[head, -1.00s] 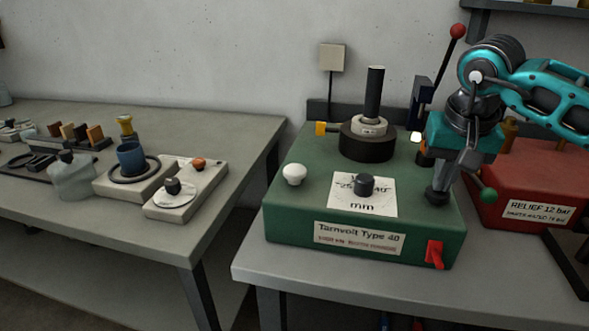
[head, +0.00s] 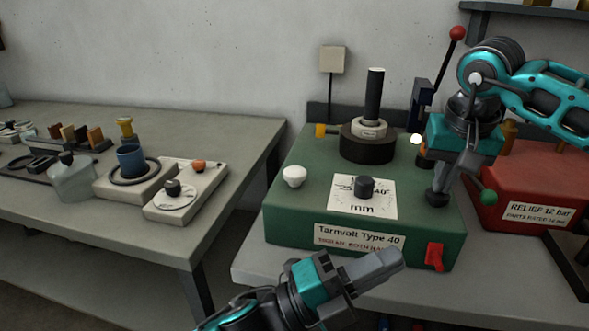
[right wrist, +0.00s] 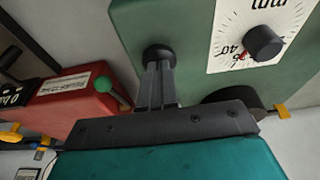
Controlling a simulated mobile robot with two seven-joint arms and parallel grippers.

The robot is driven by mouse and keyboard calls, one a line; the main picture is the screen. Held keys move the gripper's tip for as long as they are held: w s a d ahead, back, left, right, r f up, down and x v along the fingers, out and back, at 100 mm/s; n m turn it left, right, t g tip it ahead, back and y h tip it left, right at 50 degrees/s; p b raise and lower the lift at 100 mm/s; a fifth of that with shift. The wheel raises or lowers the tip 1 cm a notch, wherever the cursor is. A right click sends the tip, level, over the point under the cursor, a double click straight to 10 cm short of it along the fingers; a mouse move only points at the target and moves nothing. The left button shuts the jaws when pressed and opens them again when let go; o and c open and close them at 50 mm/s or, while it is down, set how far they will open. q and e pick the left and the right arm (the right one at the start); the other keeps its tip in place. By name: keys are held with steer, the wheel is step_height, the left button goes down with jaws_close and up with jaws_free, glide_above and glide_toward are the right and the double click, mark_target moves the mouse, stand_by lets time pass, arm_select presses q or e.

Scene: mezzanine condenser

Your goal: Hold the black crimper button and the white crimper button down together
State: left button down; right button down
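The green crimper (head: 285,222), labelled Tarnvolt Type 40, stands on the right-hand bench. Its white button (head: 294,174) is a round knob at the left of the top, with nothing on it. Its black button (head: 437,199) is at the right front, below my right gripper (head: 441,186). The right wrist view shows the right fingers close together with their tips at the black button (right wrist: 159,54). I cannot tell whether it is pressed down. My left gripper (head: 392,259) is low in front of the crimper, its fingers together, empty and pointing right, apart from both buttons.
A black dial (head: 365,186) sits on a white scale between the buttons, with a dark post (head: 374,95) behind. A red switch (head: 434,257) is on the front. A red relief box (head: 540,165) stands to the right. Space above the white button is clear.

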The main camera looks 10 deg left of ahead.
arm_select(q)
steer(key=s+d+r+m+g+h, duration=0.1)
steer(key=d+r+m+g, duration=0.1)
steer(key=m+g, duration=0.55)
steer(key=s+d+r+m+g+h, duration=0.1)
steer(key=d+r+m+g, duration=0.2)
steer(key=m, duration=0.8)
steer(key=m+t+y, duration=0.3)
steer(key=m+y, duration=1.8)
steer(key=m, duration=0.4)
glide_toward(295, 169)
steer(key=shift+g, duration=0.25)
steer(key=shift+w+x, duration=0.2)
steer(key=shift+x, duration=2.9)
steer(key=shift+f, duration=0.15)
